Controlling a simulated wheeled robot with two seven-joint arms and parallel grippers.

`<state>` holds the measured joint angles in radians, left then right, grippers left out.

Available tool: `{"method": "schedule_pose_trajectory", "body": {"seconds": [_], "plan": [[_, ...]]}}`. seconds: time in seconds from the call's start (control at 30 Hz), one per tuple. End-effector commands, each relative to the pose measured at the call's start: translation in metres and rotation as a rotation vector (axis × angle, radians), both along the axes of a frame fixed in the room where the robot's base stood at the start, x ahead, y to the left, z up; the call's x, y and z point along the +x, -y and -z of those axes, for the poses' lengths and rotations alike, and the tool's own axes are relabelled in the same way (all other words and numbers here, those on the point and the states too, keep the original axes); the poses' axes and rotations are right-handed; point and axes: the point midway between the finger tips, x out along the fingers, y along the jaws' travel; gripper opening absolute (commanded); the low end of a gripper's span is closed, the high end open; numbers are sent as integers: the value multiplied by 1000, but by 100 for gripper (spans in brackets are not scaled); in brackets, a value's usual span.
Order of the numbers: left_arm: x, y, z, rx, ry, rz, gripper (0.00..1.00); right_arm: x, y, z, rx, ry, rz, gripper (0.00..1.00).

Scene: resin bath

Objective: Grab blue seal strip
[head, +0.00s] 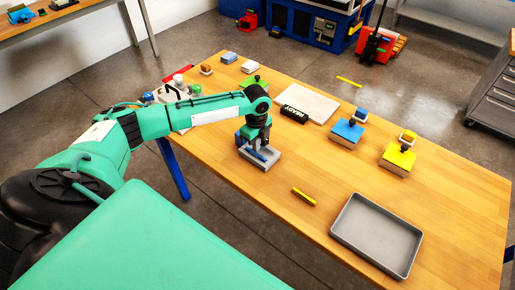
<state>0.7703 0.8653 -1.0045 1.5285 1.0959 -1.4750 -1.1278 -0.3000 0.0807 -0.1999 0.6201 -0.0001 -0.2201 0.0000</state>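A narrow blue strip (257,155), which looks like the blue seal strip, lies at a grey block-like holder (266,160) on the wooden table. My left gripper (254,146) points down right over this holder, close to the strip. The gripper's fingers are small and dark here, and I cannot tell whether they are open or touch the strip. The gripper partly hides the holder's back. A yellow strip (304,196) with dark marks lies on the table to the right and nearer. My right gripper is not in view.
An empty grey tray (337,219) lies at the table's near right. Bare wood surrounds the yellow strip.

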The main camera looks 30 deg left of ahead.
Motion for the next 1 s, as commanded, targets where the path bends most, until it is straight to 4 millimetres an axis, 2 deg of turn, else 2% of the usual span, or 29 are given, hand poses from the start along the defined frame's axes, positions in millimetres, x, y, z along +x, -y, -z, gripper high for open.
{"method": "schedule_pose_trajectory", "body": {"seconds": [0.3, 0.5, 0.7, 1.0], "plan": [[4, -1, -92, 0, 16, 0, 0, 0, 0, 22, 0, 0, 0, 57], [4, -1, -139, 0, 16, 0, 0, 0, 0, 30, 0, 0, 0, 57], [4, -1, -163, 0, 14, -2, 0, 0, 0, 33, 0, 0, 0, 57], [4, -1, -168, 1, 13, -1, 0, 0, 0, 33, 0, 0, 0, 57]]}}
